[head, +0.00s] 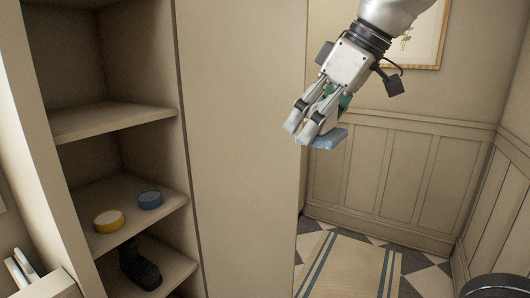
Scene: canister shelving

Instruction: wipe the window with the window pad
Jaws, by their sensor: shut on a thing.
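My gripper (305,130) is at the upper right of the head view, in front of the panelled wall and beside the right edge of the shelving. It is shut on the window pad (330,139), a flat light-blue block with a green part above it. The fingers hide part of the pad. The pad is in the air and appears clear of the wall and shelving. No window shows in this view.
Open shelving (115,120) stands at the left, with a yellow round lid or canister (108,221), a blue one (149,200) and a black object (140,264) on its shelves. A striped rug (345,268) lies on the checkered floor. A framed picture (425,45) hangs behind my arm.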

